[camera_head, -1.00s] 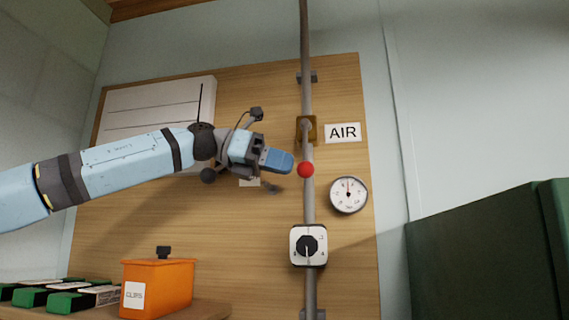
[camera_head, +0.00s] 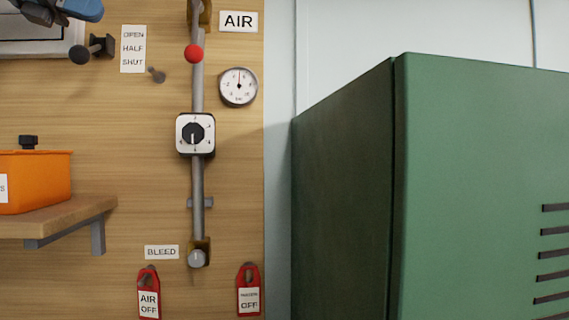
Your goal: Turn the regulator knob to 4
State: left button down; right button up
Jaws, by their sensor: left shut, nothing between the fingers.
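The regulator knob (camera_head: 193,133) is a round black knob on a white square plate (camera_head: 182,148) fixed to the grey vertical pipe. Its pale pointer line points downward; the numerals around it are too small to read surely. My left gripper (camera_head: 84,8) is at the top left edge of the head view, blue, shut and empty. It is above and left of the knob, well apart from it. Most of the left arm is out of the picture. My right gripper is not in view.
A pressure gauge (camera_head: 238,87) and red ball (camera_head: 194,54) are above the knob. A black-knobbed lever (camera_head: 92,49) is below my gripper. An orange bin (camera_head: 40,182) stands on a shelf at left. Red tags (camera_head: 148,294) hang below. A green cabinet (camera_head: 480,180) fills the right.

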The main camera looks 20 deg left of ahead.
aim_at(193, 133)
jog(key=k+l, duration=0.25)
jog(key=l, duration=0.15)
jog(key=k+l, duration=0.25)
jog(key=l, duration=0.2)
jog(key=k+l, duration=0.25)
jog(key=l, duration=0.15)
jog(key=k+l, duration=0.25)
jog(key=l, duration=0.15)
